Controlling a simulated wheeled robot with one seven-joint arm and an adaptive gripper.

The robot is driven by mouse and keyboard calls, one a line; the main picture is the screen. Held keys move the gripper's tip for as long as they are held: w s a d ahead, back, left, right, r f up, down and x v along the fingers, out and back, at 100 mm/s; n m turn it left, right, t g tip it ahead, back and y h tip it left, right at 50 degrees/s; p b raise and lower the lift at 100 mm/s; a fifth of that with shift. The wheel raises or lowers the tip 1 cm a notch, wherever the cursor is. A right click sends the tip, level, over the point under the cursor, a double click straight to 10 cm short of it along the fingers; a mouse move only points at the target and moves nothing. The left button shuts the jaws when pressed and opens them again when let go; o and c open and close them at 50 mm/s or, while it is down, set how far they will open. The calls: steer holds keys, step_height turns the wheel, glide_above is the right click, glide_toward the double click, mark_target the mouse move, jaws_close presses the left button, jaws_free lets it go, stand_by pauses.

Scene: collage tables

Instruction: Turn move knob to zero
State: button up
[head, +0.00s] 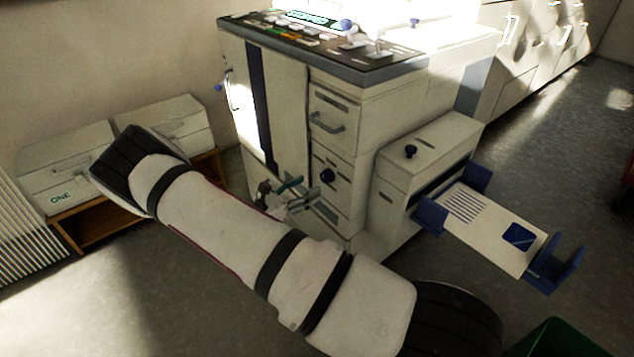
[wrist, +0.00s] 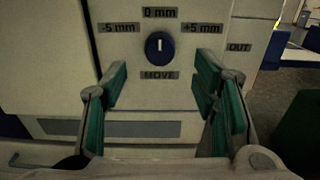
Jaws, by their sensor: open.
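The move knob (wrist: 159,46) is a round dark blue dial with a pale upright mark. In the wrist view it sits on the cream panel above the label MOVE, with -5 mm at upper left, 0 mm above and +5 mm at upper right. Its mark points up, toward the 0 mm label. It also shows in the head view (head: 327,176) on the machine's front, below a drawer. My gripper (wrist: 160,86) is open, with green-padded fingers to the left and right below the knob, apart from it. In the head view my gripper (head: 298,197) is partly hidden by my arm.
The machine (head: 275,95) has a control panel on top. A side unit (head: 420,150) with a small dark knob and a tray (head: 490,225) with blue holders stand to the right. White boxes (head: 65,165) stand on a low wooden shelf at left. Grey floor is open at lower left.

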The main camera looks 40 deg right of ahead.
steer(key=shift+s+a, duration=0.1)
steer(key=shift+a, duration=2.65)
steer(key=shift+r, duration=0.1)
